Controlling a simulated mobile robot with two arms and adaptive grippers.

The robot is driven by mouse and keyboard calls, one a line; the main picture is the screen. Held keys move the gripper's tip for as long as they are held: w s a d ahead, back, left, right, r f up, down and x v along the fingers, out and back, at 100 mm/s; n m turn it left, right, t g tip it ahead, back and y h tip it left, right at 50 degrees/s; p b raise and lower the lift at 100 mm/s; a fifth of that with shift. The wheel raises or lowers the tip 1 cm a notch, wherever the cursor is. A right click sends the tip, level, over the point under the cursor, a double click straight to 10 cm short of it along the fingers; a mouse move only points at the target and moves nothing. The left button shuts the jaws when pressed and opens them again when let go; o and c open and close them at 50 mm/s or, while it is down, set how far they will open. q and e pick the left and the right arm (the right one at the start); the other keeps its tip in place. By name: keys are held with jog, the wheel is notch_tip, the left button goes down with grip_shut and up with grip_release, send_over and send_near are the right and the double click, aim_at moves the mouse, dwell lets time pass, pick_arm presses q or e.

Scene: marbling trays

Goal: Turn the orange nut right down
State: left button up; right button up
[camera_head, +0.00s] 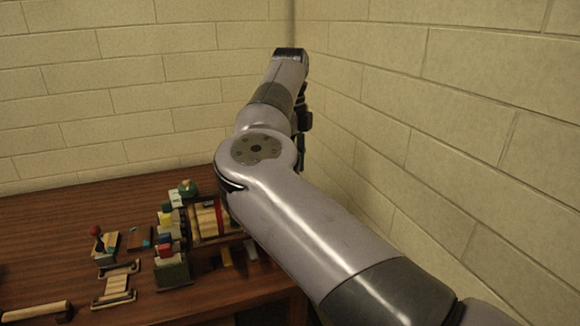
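I cannot make out an orange nut in the head view; it may be hidden or too small to tell. My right arm crosses the picture from the bottom right to the upper middle. The dark part at its far end, seemingly my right gripper (301,158), hangs down beside the arm near the wall corner. It is partly covered by the arm, and its fingers do not show clearly. My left gripper is not in view.
A brown wooden table (50,235) stands against brick walls. The table's back left is clear.

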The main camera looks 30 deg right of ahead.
jog(key=shift+w+r, duration=0.1)
jog(key=shift+r, duration=0.2)
jog(key=o, duration=1.2)
jog(key=shift+f, duration=0.2)
jog(key=shift+c, duration=0.2)
notch_tip(320, 180, up, 12)
dwell(0.3)
